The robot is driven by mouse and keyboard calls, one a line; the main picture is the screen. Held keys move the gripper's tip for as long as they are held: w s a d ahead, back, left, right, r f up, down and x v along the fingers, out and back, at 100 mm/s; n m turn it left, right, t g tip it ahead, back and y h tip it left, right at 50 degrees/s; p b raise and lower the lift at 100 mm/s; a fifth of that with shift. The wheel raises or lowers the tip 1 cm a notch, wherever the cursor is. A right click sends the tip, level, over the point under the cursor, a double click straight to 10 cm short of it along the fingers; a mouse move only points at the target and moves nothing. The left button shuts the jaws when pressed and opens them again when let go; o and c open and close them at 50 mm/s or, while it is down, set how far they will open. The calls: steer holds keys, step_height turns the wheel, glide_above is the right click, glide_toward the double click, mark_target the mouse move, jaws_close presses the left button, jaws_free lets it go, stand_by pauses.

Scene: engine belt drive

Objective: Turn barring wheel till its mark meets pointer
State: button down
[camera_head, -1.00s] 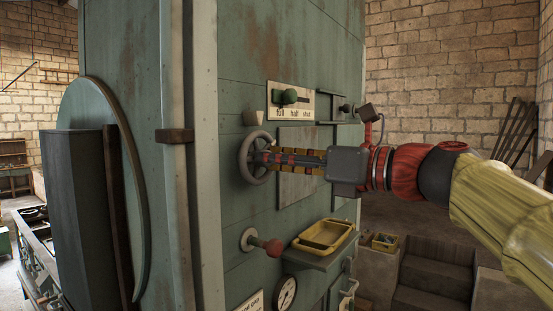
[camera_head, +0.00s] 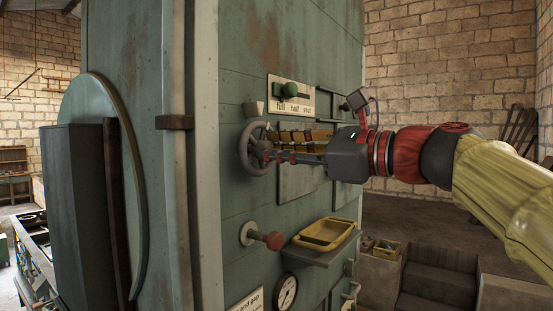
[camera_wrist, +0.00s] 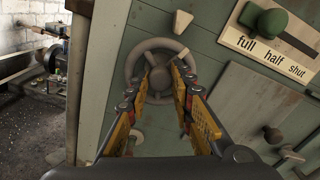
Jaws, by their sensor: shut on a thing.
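The barring wheel (camera_head: 243,150) is a grey spoked handwheel on the green panel; it also shows in the wrist view (camera_wrist: 153,44). A pale wedge-shaped pointer (camera_head: 253,107) is fixed just above its rim; in the wrist view the pointer (camera_wrist: 182,21) is above and slightly right of the wheel's top. My gripper (camera_head: 268,153) reaches in from the right and is shut on the middle of the wheel, with a finger on either side of the hub area in the wrist view (camera_wrist: 161,77). The fingers hide part of the hub and spokes.
A green knob (camera_head: 290,90) sits on a full/half/shut plate above right. A red-tipped handle (camera_head: 271,240), a yellow tray (camera_head: 325,234) on a shelf and a round gauge (camera_head: 285,292) are below. The right edge of the panel is behind my arm.

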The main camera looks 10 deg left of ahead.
steer(key=shift+f+n+b, duration=0.1)
steer(key=shift+n+b, duration=1)
steer(key=shift+n, duration=0.9)
steer(key=c, duration=1.7)
jaws_free()
steer(key=shift+o, duration=0.8)
steer(key=shift+d, duration=0.1)
steer(key=v, duration=1.1)
steer(key=shift+s+d, duration=0.2)
steer(key=shift+d, duration=0.15)
